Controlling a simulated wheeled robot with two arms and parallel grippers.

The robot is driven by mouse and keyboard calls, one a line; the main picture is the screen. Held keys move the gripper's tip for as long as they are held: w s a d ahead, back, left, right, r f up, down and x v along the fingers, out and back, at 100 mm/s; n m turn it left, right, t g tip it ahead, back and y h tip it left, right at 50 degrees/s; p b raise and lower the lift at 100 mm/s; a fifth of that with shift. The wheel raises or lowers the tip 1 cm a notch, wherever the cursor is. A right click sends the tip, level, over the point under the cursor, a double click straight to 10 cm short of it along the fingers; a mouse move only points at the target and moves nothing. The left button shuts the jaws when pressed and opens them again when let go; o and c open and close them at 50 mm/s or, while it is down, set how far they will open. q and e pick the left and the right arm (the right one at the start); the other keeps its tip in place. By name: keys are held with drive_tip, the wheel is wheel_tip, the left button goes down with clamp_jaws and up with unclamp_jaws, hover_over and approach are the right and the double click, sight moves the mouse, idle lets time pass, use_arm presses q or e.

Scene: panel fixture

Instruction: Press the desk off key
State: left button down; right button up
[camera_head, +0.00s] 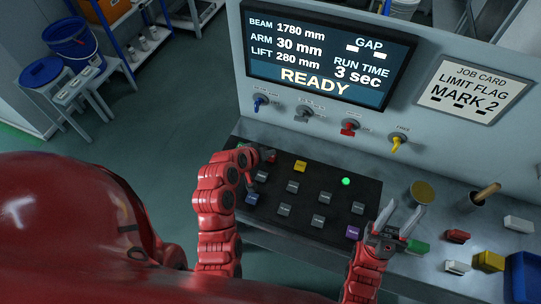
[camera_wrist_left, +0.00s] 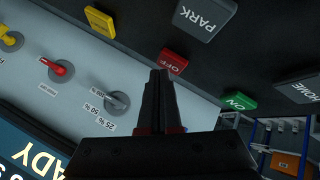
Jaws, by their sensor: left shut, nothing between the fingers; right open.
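The red OFF key (camera_wrist_left: 174,62) shows in the left wrist view, on the dark key desk (camera_head: 330,238). My left gripper (camera_wrist_left: 160,76) is shut and empty, its fingertips beside the OFF key in that picture; I cannot tell whether they touch it. In the head view my left gripper (camera_head: 258,162) is over the desk's far left corner, where my arm partly hides the keys. The green ON key (camera_wrist_left: 238,100) and the grey PARK key (camera_wrist_left: 205,18) are close by. My right gripper (camera_head: 400,217) is open and empty at the desk's right edge.
A yellow key (camera_head: 300,166) and several grey keys fill the desk, with a lit green lamp (camera_head: 346,181). Knobs, including a red one (camera_head: 350,127), line the upright panel behind. Small blocks, a green one (camera_head: 417,247) among them, lie on the right bench.

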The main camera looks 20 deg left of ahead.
use_arm(q)
drive_tip(key=shift+f+b, duration=0.4)
drive_tip(key=shift+f, duration=0.05)
idle(0.5)
drive_tip(key=shift+r, duration=0.1)
drive_tip(key=shift+r+p, duration=0.3)
drive_tip(key=shift+r, duration=0.5)
drive_tip(key=shift+r+p, duration=1.1)
drive_tip(key=shift+r, duration=1.45)
drive_tip(key=shift+w+f, duration=0.1)
